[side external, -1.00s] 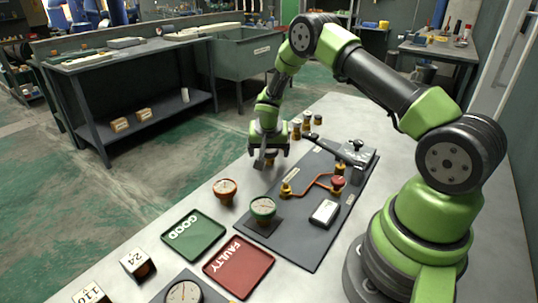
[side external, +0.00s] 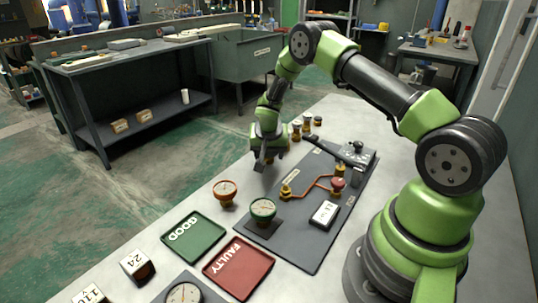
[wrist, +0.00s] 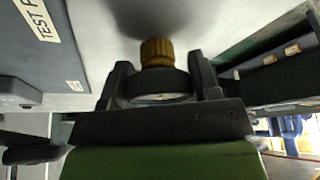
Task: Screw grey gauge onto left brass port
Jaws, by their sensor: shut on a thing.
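My gripper (side external: 264,161) is over the bench beyond the dark board. In the wrist view my gripper (wrist: 159,88) is shut on a round gauge (wrist: 158,101), with its knurled brass fitting (wrist: 157,52) projecting past the fingers. The gauge body looks greyish; its dial is mostly hidden. In the side view the held gauge is largely hidden by the fingers. The left brass port (side external: 286,191) stands on the board at the left end of the red-orange pipe, with nothing on top. My gripper is apart from it, up and to its left.
An orange gauge (side external: 225,191) and a green gauge (side external: 263,208) stand nearer the camera. A red knob (side external: 338,184) stands at the pipe's right side. A white display (side external: 324,213), green GOOD tray (side external: 193,236) and red FAULTY tray (side external: 239,266) lie nearby. Several brass-coloured fittings (side external: 307,122) stand behind.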

